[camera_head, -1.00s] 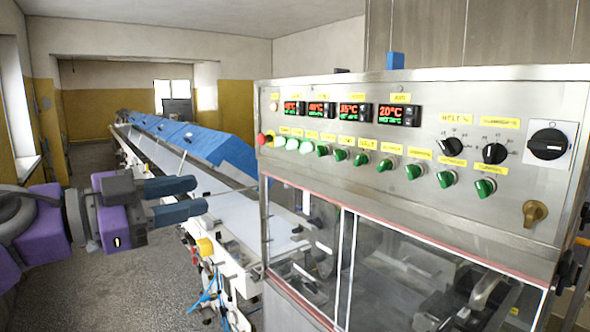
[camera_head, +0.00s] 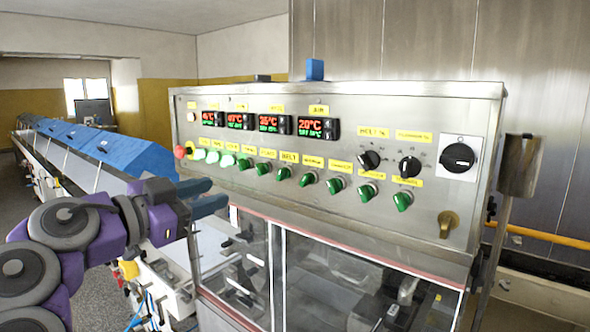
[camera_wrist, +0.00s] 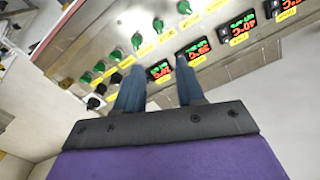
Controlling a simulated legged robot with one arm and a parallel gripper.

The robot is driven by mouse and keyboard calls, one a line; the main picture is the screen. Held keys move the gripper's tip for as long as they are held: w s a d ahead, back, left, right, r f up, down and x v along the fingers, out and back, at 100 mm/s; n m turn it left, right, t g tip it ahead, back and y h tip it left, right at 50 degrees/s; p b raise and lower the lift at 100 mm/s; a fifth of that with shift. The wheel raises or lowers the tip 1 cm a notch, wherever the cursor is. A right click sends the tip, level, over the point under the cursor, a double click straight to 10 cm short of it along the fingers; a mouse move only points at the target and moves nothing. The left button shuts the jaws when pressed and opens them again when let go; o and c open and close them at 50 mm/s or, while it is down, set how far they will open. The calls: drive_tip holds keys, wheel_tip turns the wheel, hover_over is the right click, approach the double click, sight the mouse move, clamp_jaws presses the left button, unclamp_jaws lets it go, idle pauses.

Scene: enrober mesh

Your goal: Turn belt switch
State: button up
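The steel control panel (camera_head: 240,108) carries a row of green knobs (camera_head: 307,179) under yellow labels. My gripper (camera_head: 221,192) is open and empty, in front of and below the left part of the panel, apart from the knobs. In the wrist view, the two blue fingers of my gripper (camera_wrist: 158,68) are spread, with the tilted panel and its green knobs (camera_wrist: 137,40) beyond them.
A red button (camera_head: 180,152) sits at the panel's left end, with temperature displays (camera_head: 269,123) above the knobs. Black dials (camera_head: 410,166) and a brass handle (camera_head: 448,222) are at the right. Clear guard windows (camera_head: 345,270) lie below. A long conveyor with blue covers (camera_head: 128,148) stretches left.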

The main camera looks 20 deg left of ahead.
sight(279, 172)
drive_tip(key=b+x, duration=0.2)
drive_tip(key=x, duration=1.5)
drive_tip(key=shift+w+d, duration=0.1)
drive_tip(key=shift+w, duration=0.15)
clamp_jaws()
